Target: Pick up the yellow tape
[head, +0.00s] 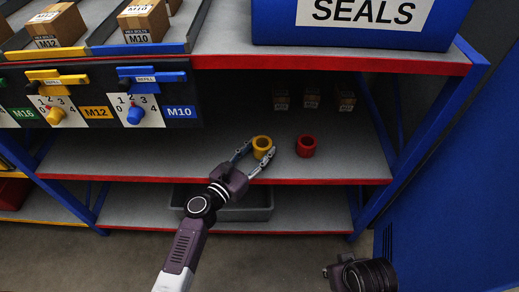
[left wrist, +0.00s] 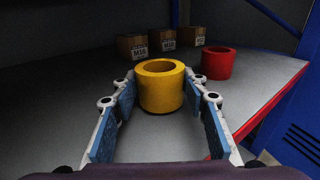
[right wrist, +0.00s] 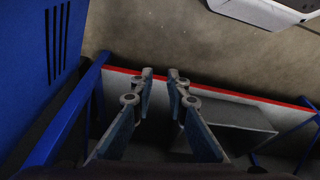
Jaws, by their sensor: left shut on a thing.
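The yellow tape (head: 262,152) is a thick upright ring on the middle shelf, near its centre in the head view. My left gripper (head: 258,157) reaches it from the front, with one finger on each side. In the left wrist view the yellow tape (left wrist: 162,95) sits between the two blue-padded fingers, which are shut on it. Its lower part seems to be at the shelf surface; I cannot tell whether it is lifted. My right gripper (right wrist: 160,76) shows a narrow gap between its fingers and nothing in it, away from the tape.
A red ring (head: 306,147) stands just right of the tape. Several small boxes (left wrist: 168,38) stand behind on the shelf (head: 110,155). A grey bin (head: 240,208) is on the shelf below. A blue SEALS bin (head: 275,35) is above. The shelf left of the tape is clear.

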